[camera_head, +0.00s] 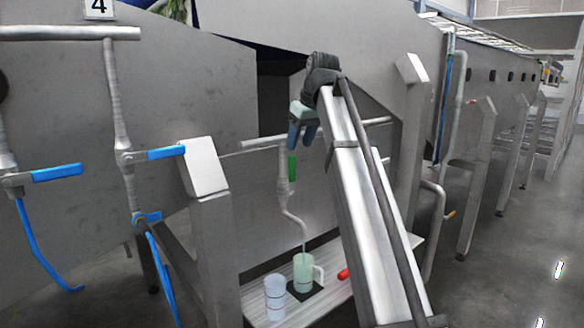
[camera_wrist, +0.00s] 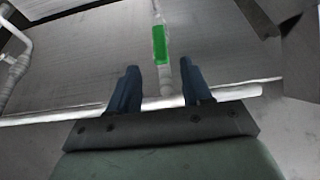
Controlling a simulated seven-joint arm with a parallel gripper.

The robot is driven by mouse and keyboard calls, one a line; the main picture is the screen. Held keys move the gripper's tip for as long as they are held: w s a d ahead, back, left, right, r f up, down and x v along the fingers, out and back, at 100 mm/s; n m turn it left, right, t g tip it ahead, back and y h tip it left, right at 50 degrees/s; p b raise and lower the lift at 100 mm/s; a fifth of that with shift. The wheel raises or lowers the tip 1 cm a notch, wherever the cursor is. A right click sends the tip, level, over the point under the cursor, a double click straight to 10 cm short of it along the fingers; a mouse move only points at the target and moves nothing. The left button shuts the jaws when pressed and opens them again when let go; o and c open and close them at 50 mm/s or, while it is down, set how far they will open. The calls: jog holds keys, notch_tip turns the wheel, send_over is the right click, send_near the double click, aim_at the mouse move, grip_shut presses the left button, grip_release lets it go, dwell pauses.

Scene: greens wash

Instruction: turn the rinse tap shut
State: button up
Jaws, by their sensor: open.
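The rinse tap (camera_head: 284,190) hangs from a horizontal pipe in the head view. Its green handle (camera_head: 292,167) points along the tap's vertical pipe. A thin pale stream appears to run from the curved spout into a green jug (camera_head: 303,272). My gripper (camera_head: 302,140) is open and empty, above the green handle in the head view. In the wrist view the green handle (camera_wrist: 159,45) shows in the gap between the open fingers (camera_wrist: 160,74), beyond their tips. I see no contact between fingers and handle.
A clear measuring cup (camera_head: 275,297) stands left of the jug on a shelf (camera_head: 330,292). A red object (camera_head: 343,274) lies to the right. Taps with blue handles (camera_head: 166,152) are at the left. Grey posts (camera_head: 208,180) flank the tap.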

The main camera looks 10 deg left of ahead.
aim_at(294, 162)
jog(key=x, duration=0.9)
jog(key=shift+w+a+f, duration=0.1)
jog(key=shift+f, duration=0.2)
jog(key=shift+c, duration=0.4)
grip_shut()
